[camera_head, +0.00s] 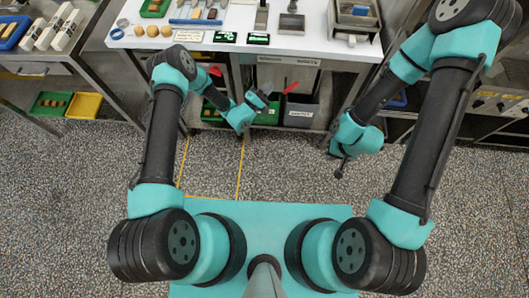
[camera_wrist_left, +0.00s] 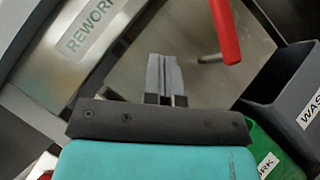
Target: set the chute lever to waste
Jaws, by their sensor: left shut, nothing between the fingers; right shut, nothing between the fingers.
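The red chute lever (camera_head: 291,87) is under the front edge of the white table, slanting up to the right in the head view. It also shows in the left wrist view (camera_wrist_left: 226,32), to the right of my fingers. My left gripper (camera_head: 264,97) is shut and empty, left of the lever and apart from it; its closed fingertips show in the left wrist view (camera_wrist_left: 164,66). A grey bin (camera_head: 300,112) with a waste label stands below right of the lever. A green bin (camera_head: 269,110) stands left of it. My right gripper (camera_head: 339,172) is shut and empty over the floor.
A metal plate with a REWORK label (camera_wrist_left: 88,36) is at the left in the left wrist view. Green and yellow trays (camera_head: 84,105) sit on a low shelf at left. The speckled floor is clear.

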